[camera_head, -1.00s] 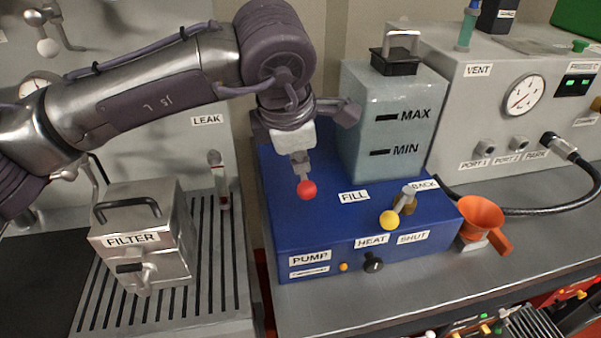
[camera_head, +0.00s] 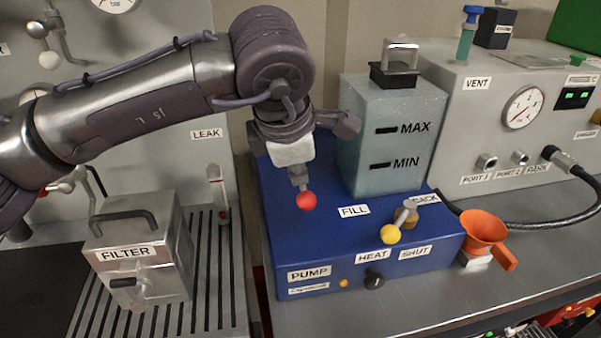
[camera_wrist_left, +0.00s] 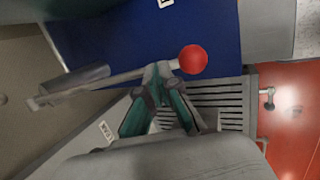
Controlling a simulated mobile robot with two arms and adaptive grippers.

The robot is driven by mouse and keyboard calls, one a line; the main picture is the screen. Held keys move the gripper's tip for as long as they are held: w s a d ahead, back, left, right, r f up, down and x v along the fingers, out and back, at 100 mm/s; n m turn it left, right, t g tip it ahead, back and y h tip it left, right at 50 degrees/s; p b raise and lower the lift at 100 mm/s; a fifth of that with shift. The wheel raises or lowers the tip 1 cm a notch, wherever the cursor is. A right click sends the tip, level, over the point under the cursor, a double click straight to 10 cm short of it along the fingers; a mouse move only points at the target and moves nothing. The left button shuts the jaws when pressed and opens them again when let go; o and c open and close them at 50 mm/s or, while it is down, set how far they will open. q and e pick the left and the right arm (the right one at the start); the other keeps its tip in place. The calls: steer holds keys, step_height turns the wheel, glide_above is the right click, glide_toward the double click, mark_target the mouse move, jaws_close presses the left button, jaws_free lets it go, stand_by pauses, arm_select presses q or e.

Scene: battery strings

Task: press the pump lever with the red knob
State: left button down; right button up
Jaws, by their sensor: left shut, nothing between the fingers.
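The pump lever's red knob (camera_head: 306,200) shows over the left part of the blue pump box (camera_head: 330,240). In the left wrist view the red knob (camera_wrist_left: 192,59) sits at the end of a thin metal lever rod (camera_wrist_left: 105,82). My left gripper (camera_head: 299,182) reaches down from above, its fingertips close behind the knob. In the left wrist view my left gripper (camera_wrist_left: 160,72) is shut and empty, its fingertips at the rod just beside the knob. I cannot tell whether they touch it. My right gripper is not in view.
A clear tank (camera_head: 395,135) marked MAX and MIN stands right behind the knob. A yellow-knobbed lever (camera_head: 391,234) and an orange funnel (camera_head: 484,229) are to the right. A metal filter box (camera_head: 135,255) stands at left. The grey counter front (camera_head: 400,300) is clear.

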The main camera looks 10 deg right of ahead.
arm_select(q)
steer(key=v, duration=1.3)
steer(key=shift+w, duration=0.15)
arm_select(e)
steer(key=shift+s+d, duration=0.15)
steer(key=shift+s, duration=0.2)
arm_select(q)
steer(key=shift+r, duration=0.1)
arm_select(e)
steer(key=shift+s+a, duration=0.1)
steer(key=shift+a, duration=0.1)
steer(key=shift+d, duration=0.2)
